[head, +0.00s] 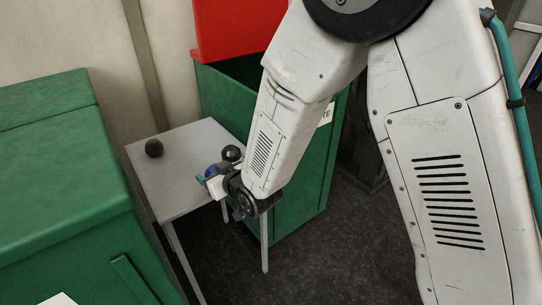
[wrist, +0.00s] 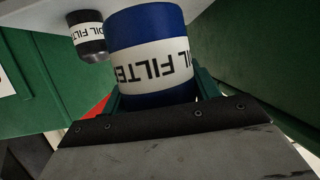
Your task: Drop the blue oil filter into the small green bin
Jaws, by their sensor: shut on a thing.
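The blue oil filter (wrist: 145,22), with a white label band, is in my gripper (wrist: 158,95) in the wrist view. In the head view only a bit of the blue filter (head: 212,171) shows, and my gripper (head: 207,181) is at the right edge of the grey table. I cannot tell whether the filter touches the table. A tall green bin (head: 305,185) with its red lid (head: 235,28) raised stands behind my forearm, which hides part of it. A larger green box (head: 60,190) is at the left.
A black oil filter (wrist: 88,38) stands on the table; it also shows in the head view (head: 154,148). The grey table (head: 178,183) stands between the green containers, otherwise largely clear. Dark open floor (head: 335,260) lies at the lower middle.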

